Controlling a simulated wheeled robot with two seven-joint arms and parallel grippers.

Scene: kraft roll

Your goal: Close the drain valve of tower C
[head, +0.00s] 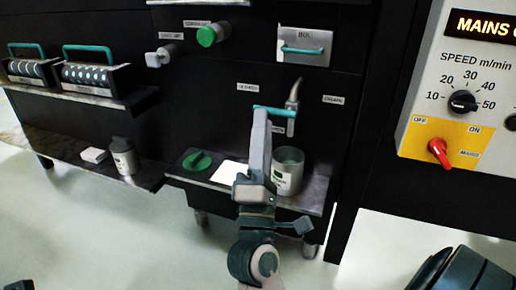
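No tower C label is legible, so I cannot tell which fitting is its drain valve. A horizontal teal handle (278,112) sits on the black cabinet front below a metal lever (294,92). A round green knob (207,36) is higher up, beside a pale knob (160,56). My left gripper is not in view.
A shelf (320,184) below holds a metal can (288,170) and a white sheet (229,173) close to my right arm. Racks with teal handles (88,50) stand at left. A control panel (466,80) with a red switch (439,152) is at right.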

